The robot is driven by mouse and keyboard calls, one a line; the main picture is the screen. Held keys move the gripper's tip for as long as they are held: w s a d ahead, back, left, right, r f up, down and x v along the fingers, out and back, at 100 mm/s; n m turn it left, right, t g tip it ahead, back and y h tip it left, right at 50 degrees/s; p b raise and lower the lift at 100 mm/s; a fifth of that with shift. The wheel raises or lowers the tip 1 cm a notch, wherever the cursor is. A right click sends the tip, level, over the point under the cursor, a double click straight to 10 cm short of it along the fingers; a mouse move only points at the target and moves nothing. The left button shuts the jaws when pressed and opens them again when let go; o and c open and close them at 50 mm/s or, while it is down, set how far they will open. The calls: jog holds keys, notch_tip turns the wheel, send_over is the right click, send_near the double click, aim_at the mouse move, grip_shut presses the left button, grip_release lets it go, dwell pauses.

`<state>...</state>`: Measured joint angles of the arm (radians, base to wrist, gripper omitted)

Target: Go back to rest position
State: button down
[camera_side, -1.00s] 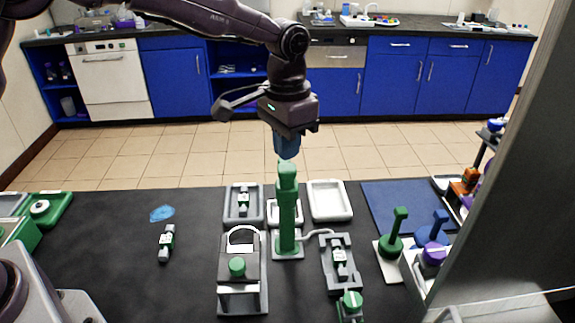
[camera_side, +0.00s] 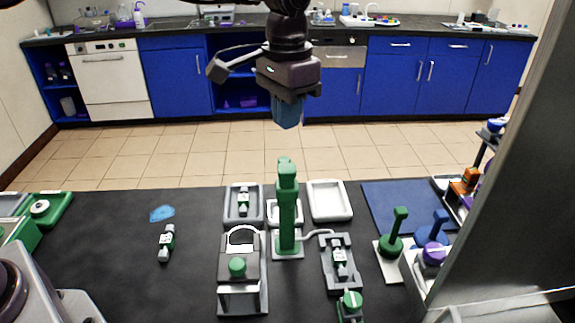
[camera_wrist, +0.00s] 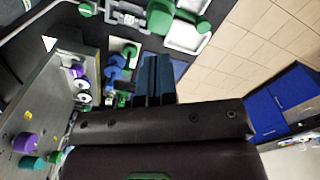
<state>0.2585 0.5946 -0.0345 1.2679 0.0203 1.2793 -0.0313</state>
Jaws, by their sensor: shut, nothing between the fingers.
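My gripper (camera_side: 287,112) hangs high above the far part of the black table (camera_side: 110,250), its blue fingers shut and empty, pointing down. In the wrist view its blue fingers (camera_wrist: 154,80) also look closed together, with nothing between them. Below it in the side view stands a tall green column device (camera_side: 287,205), with a clear gap between the fingers and its top. In the wrist view part of a green device (camera_wrist: 165,15) shows at the top.
Trays (camera_side: 329,201) stand behind the column. A grey-and-black unit with a green knob (camera_side: 237,267) and a grey holder (camera_side: 341,263) stand in front. Green (camera_side: 391,245) and blue (camera_side: 433,233) handled tools stand at right, beside a grey post (camera_side: 505,190). Air around my gripper is clear.

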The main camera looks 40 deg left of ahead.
jog(key=shift+r, duration=0.15)
jog(key=shift+f, duration=0.35)
jog(key=s+a+r+n+t, duration=0.1)
jog(key=s+a, duration=0.3)
jog(key=s, duration=0.5)
jog(key=s+a+r+n+t, duration=0.1)
jog(key=s+a+r+t, duration=0.1)
jog(key=s+a, duration=0.3)
jog(key=s+a+r+n+t, duration=0.1)
jog(key=s+a+r+t, duration=0.1)
jog(key=s, duration=1.1)
jog(key=shift+a+r+t, duration=0.3)
jog(key=shift+a+r, duration=0.35)
jog(key=shift+a, duration=0.55)
